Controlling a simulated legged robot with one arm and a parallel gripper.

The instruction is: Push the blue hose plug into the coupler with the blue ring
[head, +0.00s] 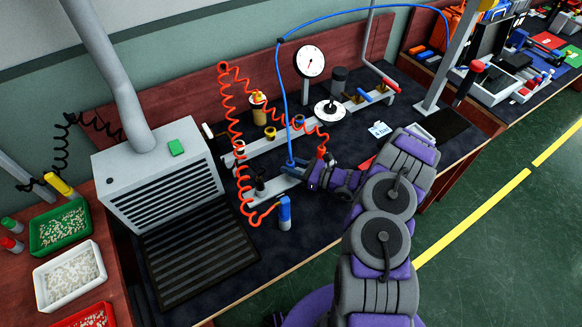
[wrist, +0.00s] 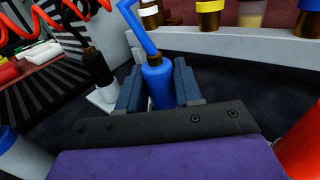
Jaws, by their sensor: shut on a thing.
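The blue hose plug (wrist: 160,86) stands roughly upright between the two grey-blue fingers of my gripper (wrist: 158,92), which is shut on it. The blue hose rises from its brass top in the wrist view. In the head view my gripper (head: 299,172) is low over the dark bench mat, in front of the light rail, and the plug is hard to make out. The coupler with the blue ring (wrist: 311,22) is at the upper right edge of the wrist view, partly cut off, apart from the plug. In the head view it appears on the rail (head: 298,121).
An orange coiled hose (head: 236,130) hangs left of my gripper. A coupler with a yellow ring (wrist: 210,6) and one with a white ring (wrist: 148,12) share the rail. A blue-topped cylinder (head: 284,212) stands in front. A gauge (head: 310,61) is behind.

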